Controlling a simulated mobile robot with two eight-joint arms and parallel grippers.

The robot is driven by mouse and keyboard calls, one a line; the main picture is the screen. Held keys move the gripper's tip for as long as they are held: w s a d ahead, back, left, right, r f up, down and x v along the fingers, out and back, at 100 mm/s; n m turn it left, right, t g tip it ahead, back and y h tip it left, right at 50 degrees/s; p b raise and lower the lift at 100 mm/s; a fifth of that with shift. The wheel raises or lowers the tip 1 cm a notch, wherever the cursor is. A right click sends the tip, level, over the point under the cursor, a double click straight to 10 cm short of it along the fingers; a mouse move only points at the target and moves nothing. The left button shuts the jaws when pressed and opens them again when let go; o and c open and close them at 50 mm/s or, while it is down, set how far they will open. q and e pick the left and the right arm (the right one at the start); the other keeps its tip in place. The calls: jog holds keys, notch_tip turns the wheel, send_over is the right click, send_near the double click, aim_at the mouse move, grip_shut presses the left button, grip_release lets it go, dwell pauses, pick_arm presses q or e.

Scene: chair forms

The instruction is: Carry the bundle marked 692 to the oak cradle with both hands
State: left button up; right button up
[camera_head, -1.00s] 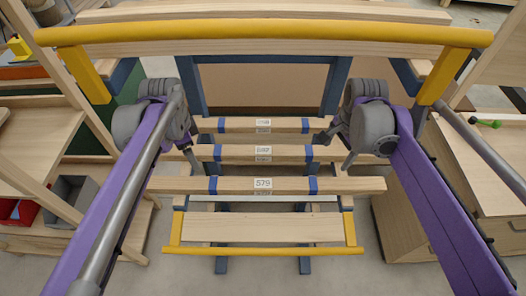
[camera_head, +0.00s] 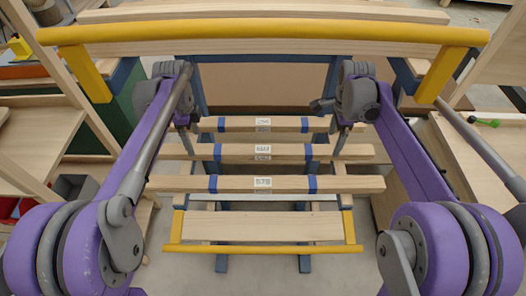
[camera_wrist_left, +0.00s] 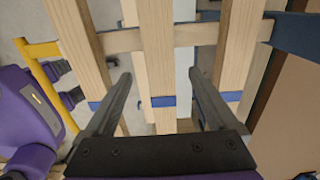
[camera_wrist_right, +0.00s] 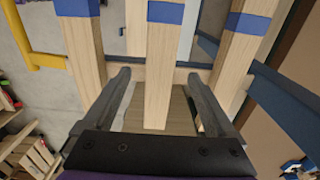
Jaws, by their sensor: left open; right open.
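Three pale wooden bundles with blue bands lie across a rack. The middle bundle (camera_head: 235,151) has a blurred label, which I cannot read surely as 692. The front one (camera_head: 225,184) seems marked 579. My left gripper (camera_head: 190,146) is open over the middle bundle's left end. In the left wrist view, its fingers (camera_wrist_left: 158,76) stand either side of the middle strip (camera_wrist_left: 157,45). My right gripper (camera_head: 340,146) is open over the right end. In the right wrist view, its fingers (camera_wrist_right: 158,76) straddle the middle strip (camera_wrist_right: 160,60). I cannot identify the oak cradle surely.
A back bundle (camera_head: 225,124) lies close behind the middle one. A yellow bar (camera_head: 260,33) on a wooden frame crosses the far side. A yellow-edged board (camera_head: 262,227) is in front. Wooden shelves (camera_head: 50,140) stand left, a cabinet (camera_head: 470,160) right.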

aim_at(196, 149)
pick_arm(q)
jog(key=shift+f, duration=2.7)
pick_arm(e)
jog(key=shift+f, duration=2.65)
pick_arm(q)
jog(key=shift+c, duration=0.3)
pick_arm(e)
jog(key=shift+c, duration=0.3)
pick_arm(q)
grip_shut()
pick_arm(e)
grip_shut()
